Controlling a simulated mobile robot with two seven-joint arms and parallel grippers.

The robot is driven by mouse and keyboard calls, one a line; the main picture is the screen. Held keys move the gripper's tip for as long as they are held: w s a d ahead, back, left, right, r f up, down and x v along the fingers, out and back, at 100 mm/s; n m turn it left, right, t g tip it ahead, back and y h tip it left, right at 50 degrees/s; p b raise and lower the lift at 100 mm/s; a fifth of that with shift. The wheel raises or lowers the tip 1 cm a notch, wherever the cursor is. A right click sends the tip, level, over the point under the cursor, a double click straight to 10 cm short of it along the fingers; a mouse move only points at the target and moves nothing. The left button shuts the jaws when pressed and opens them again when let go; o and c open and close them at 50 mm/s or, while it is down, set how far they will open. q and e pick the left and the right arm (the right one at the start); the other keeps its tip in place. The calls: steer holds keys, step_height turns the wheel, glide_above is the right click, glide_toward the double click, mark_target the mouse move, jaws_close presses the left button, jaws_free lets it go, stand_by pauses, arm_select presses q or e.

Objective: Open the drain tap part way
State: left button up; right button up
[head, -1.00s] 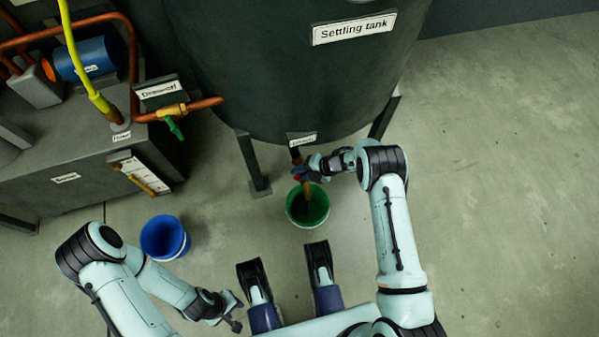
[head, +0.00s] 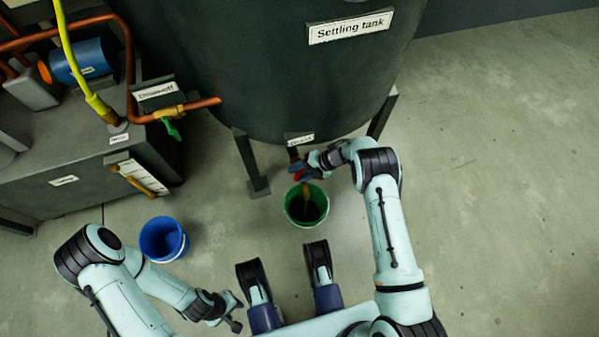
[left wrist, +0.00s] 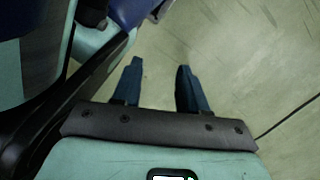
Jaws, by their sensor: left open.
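The drain tap (head: 296,166) is low on the front of the dark settling tank (head: 280,70), under a small label. A bit of red shows at it, probably its handle. My right gripper (head: 307,171) is at the tap, and its fingers overlap the red part. Whether they grip it is too small to tell. The green bucket (head: 291,211) stands on the floor beneath. A brownish strip runs from below the tap into it, and its inside looks dark. My left gripper (head: 238,313) is low at the left, open and empty in the left wrist view (left wrist: 160,75).
A blue bucket (head: 163,240) stands on the floor at the left. A grey machine (head: 70,165) with copper pipe and a green-handled tap (head: 172,129) stands at the upper left. Tank legs (head: 253,170) flank the tap. The floor at the right is clear.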

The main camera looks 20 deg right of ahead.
arm_select(q)
steer(key=w+r+t+p, duration=0.2)
steer(key=w+r+p, duration=0.1)
steer(key=w, duration=0.3)
steer(key=shift+w+d+r, duration=0.2)
steer(key=shift+d+r, duration=0.1)
steer(key=shift+d, duration=0.1)
arm_select(e)
steer(key=v, duration=1.3)
steer(key=shift+d+r, duration=0.15)
